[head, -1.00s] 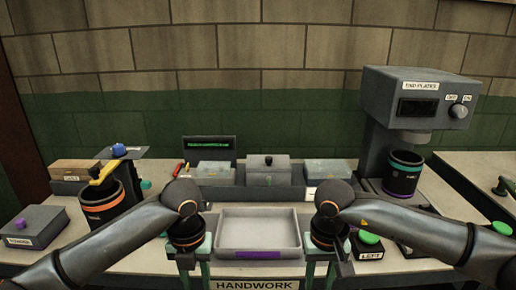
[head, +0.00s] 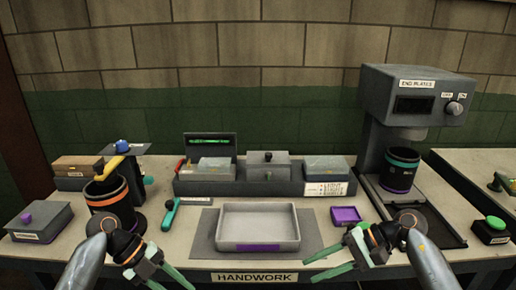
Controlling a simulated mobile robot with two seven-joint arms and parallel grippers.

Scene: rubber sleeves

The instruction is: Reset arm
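My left gripper (head: 178,286) is low at the left front of the bench, its green fingers spread apart with nothing visible between them. My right gripper (head: 309,270) is low at the right front, its green fingers also apart and empty, pointing left. Both arms come in from the bottom edge, one on each side of the grey tray (head: 230,245). The tray looks empty, has a purple label on its front and sits on a dark mat (head: 202,240). Neither gripper appears to touch the tray.
A black can with an orange band (head: 108,196) stands at left by a grey box (head: 38,222). A green-handled tool (head: 170,216) and a small purple dish (head: 346,216) flank the mat. The END PLATES machine (head: 415,90) holds a dark can (head: 402,168). Lidded boxes (head: 268,170) line the back.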

